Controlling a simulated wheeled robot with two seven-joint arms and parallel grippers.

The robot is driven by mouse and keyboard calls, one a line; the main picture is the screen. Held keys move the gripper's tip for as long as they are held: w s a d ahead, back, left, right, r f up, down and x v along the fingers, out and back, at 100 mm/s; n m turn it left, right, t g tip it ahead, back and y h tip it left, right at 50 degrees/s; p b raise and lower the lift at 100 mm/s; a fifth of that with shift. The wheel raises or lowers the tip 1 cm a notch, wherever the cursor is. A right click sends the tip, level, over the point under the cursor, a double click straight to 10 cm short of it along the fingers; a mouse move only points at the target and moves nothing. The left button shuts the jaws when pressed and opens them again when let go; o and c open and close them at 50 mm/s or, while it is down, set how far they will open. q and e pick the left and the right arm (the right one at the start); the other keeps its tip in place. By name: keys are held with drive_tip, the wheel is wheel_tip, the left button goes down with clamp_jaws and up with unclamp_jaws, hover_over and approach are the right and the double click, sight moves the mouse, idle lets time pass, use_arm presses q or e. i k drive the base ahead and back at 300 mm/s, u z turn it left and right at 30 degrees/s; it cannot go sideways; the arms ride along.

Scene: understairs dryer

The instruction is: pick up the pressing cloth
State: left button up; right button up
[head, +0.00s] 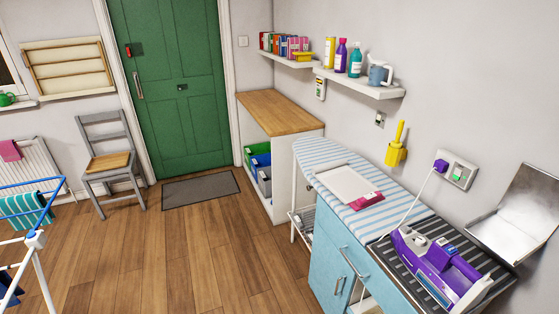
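A flat white cloth (347,185), which looks like the pressing cloth, lies on the blue-and-white striped ironing board (325,162) at the right. A small magenta cloth (367,202) lies at its near edge, and I cannot tell whether it is on top of it or beside it. Neither of my grippers shows in the head view.
A purple iron (437,265) stands on a dark striped rest at the board's near end, its white cord running to a wall socket (458,172). A drying rack (35,240) is at lower left, a grey chair (106,156) behind. The middle wooden floor is clear.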

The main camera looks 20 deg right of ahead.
sight(341, 180)
drive_tip(key=u, duration=0.15)
drive_tip(key=i, duration=1.25)
drive_tip(key=z, duration=0.65)
drive_tip(key=i, duration=0.85)
drive_tip(key=z, duration=1)
